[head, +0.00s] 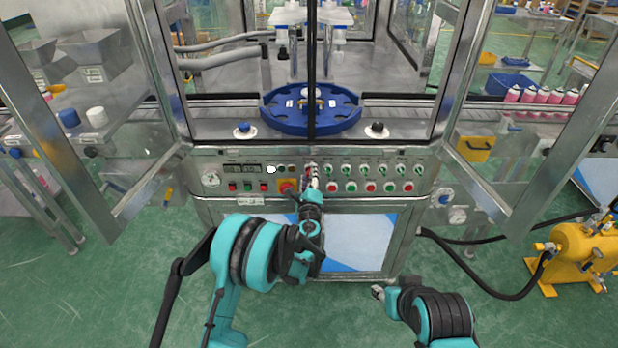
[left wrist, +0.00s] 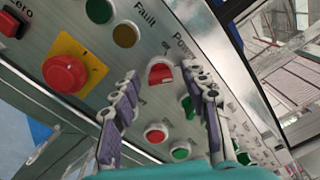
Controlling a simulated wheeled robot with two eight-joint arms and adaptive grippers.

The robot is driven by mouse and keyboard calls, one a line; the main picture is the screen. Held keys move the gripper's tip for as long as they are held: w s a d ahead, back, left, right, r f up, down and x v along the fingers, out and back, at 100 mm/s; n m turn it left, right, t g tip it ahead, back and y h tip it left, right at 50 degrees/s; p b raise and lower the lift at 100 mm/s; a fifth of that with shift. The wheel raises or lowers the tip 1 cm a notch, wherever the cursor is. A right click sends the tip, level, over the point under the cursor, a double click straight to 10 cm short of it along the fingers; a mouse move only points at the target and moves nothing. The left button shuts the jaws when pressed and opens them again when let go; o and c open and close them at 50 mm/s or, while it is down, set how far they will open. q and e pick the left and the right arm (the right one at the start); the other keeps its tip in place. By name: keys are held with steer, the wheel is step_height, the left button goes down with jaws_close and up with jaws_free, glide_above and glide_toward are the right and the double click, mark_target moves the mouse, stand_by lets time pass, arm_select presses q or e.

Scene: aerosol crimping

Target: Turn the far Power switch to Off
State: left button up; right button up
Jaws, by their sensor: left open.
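The Power switch (left wrist: 160,73) is a red knob in a pale surround, beside the label "Power" in the left wrist view. My left gripper (left wrist: 163,82) is open, with one finger on each side of the switch; I cannot tell whether they touch it. In the head view my left gripper (head: 312,172) is at the control panel (head: 213,178) and hides the switch. My right gripper (head: 379,292) is low in front of the machine, away from the panel; its fingers are too small to read.
A red emergency stop on a yellow plate (left wrist: 66,73) sits just left of my left gripper. Red and green buttons (left wrist: 155,134) lie close below the switch. More green switches (head: 365,170) run along the panel to the right. A blue turntable (head: 345,118) stands behind glass above.

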arm_select(q)
jaws_close()
steer(key=shift+n, duration=0.3)
steer(key=n, duration=1.1)
stand_by(0.4)
steer(key=shift+n, duration=0.3)
jaws_free()
